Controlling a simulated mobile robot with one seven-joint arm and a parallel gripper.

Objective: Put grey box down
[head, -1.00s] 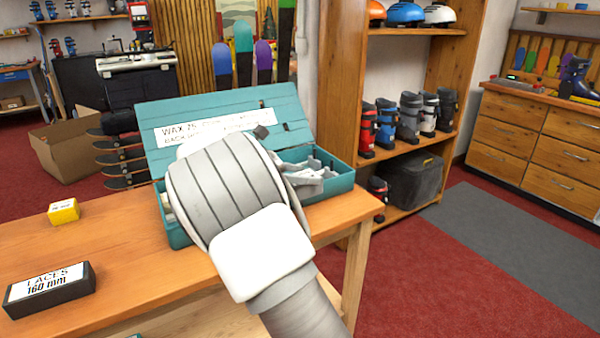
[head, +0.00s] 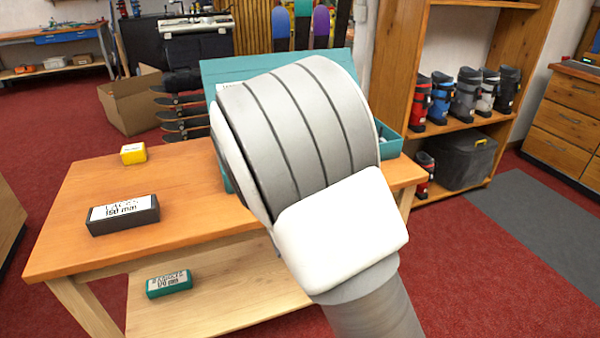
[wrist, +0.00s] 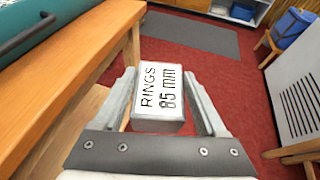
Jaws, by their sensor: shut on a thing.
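In the wrist view a grey box (wrist: 158,125) with a white label reading "RINGS 85 mm" sits between the two fingers of my gripper (wrist: 162,100). The gripper is shut on it and holds it in the air beside the wooden bench (wrist: 75,80), over the red floor. In the head view my arm hides the gripper and the grey box. The bench top (head: 100,245) shows at the left, with a lower shelf (head: 225,305) under it.
On the bench stand a black laces box (head: 123,215), a yellow box (head: 133,153) and an open teal wax case (head: 225,72), partly behind my arm. A green box (head: 169,284) lies on the lower shelf. The bench top's front left is clear. A boot rack (head: 400,60) stands behind.

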